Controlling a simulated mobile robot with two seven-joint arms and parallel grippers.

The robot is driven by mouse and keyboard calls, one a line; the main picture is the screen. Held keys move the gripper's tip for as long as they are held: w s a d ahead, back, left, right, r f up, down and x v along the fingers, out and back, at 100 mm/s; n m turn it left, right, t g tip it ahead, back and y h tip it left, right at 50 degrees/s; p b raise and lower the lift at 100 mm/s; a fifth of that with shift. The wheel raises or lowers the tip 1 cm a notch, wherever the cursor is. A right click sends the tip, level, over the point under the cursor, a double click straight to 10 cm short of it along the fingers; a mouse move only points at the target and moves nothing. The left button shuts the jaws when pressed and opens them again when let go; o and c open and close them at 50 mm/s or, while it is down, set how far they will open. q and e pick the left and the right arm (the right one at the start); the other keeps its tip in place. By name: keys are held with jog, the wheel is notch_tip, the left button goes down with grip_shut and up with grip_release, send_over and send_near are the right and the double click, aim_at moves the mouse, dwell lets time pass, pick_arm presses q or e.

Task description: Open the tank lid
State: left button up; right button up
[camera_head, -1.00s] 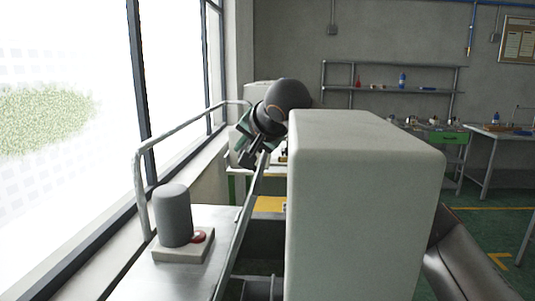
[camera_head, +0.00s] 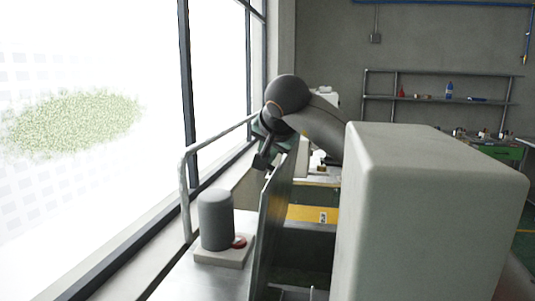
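The tank lid (camera_head: 275,225) appears as a thin grey metal panel standing steeply upright, seen nearly edge-on left of centre. A dark opening (camera_head: 305,258) shows to its right; I cannot tell its depth. My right gripper (camera_head: 263,161), with a green-grey body, is at the lid's upper far corner, fingers pointing down. Its dark arm runs right, behind a large off-white box. The fingers are at or very near the lid's edge; whether they grip or only touch it is unclear. My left gripper is not in view.
The off-white box (camera_head: 435,215) blocks the right foreground. A grey cylinder (camera_head: 216,220) on a pale base with a red part stands left of the lid. A metal rail (camera_head: 186,190) and windows border the left. A yellow labelled panel (camera_head: 312,214) lies behind the lid.

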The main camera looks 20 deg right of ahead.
jog(key=o, duration=0.4)
